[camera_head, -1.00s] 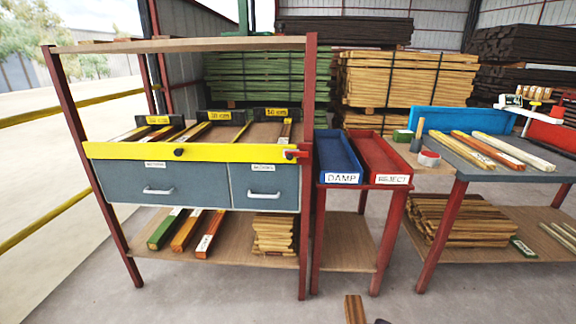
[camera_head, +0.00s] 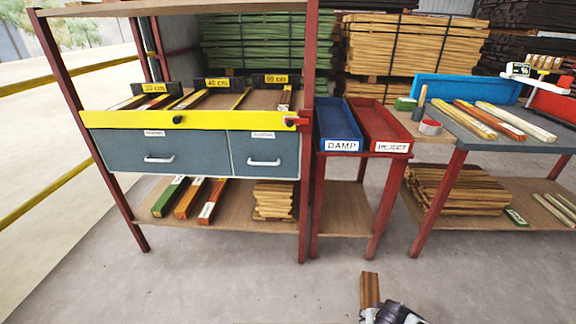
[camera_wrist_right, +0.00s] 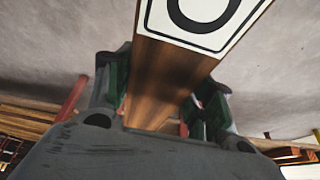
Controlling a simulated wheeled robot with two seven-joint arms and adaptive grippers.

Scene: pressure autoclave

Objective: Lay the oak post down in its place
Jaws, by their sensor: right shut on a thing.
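The oak post (camera_head: 370,290) is a brown wooden bar at the bottom of the head view. My right gripper (camera_head: 388,313) is shut on it, with open floor behind. In the right wrist view the post (camera_wrist_right: 165,75) runs between the two fingers of the gripper (camera_wrist_right: 160,100) and carries a white label with a black mark. The post's full length is hidden. The rack (camera_head: 178,120) has a yellow front rail and bays labelled 30 cm (camera_head: 154,88), 40 cm (camera_head: 217,83) and 50 cm (camera_head: 276,79), with bars lying in them. My left gripper is not in view.
A blue DAMP tray (camera_head: 340,145) and a red REJECT tray (camera_head: 392,147) stand right of the rack. A workbench (camera_head: 520,128) with several bars is further right. Two drawers (camera_head: 160,160) are below the rail; the lower shelf (camera_head: 232,215) holds posts. The floor in front is clear.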

